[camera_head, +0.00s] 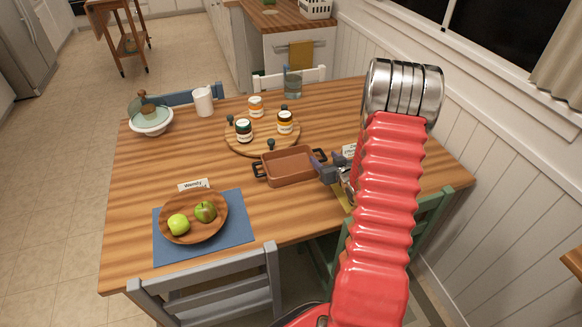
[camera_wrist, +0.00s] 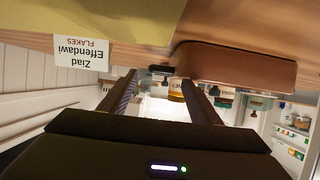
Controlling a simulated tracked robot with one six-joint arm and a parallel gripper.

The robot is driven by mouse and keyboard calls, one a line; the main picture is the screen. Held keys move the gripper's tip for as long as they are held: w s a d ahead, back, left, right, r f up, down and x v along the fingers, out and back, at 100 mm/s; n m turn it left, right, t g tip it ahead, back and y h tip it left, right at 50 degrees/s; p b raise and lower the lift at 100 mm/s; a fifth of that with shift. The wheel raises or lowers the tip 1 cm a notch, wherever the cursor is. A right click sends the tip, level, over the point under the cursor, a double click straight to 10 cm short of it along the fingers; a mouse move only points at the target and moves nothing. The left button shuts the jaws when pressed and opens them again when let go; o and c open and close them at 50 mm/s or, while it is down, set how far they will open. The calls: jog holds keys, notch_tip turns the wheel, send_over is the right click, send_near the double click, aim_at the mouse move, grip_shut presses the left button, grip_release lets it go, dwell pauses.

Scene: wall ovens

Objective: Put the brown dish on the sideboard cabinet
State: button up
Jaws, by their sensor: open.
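The brown dish (camera_head: 290,165) is a rectangular pan with a dark handle at each end. It stands upright on the wooden table (camera_head: 140,215). My gripper (camera_head: 322,166) is open at the dish's right-hand handle. In the wrist view, which looks upside down, the dish (camera_wrist: 235,68) is at the upper right. My gripper's fingers (camera_wrist: 158,82) are apart there, with the dark handle near their tips. I cannot tell whether they touch it. A white cabinet with a wooden top (camera_head: 285,40) stands behind the table; I cannot tell if it is the sideboard.
A round board (camera_head: 262,142) with several jars lies behind the dish. A wooden bowl of apples (camera_head: 190,232) is front left. A name card (camera_wrist: 83,52) is close to my gripper. Chairs surround the table.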

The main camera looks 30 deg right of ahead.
jog(key=shift+w, duration=0.1)
jog(key=shift+x, duration=2.6)
jog(key=shift+a, duration=0.15)
jog(key=shift+c, duration=0.3)
jog(key=shift+r, duration=0.1)
grip_shut()
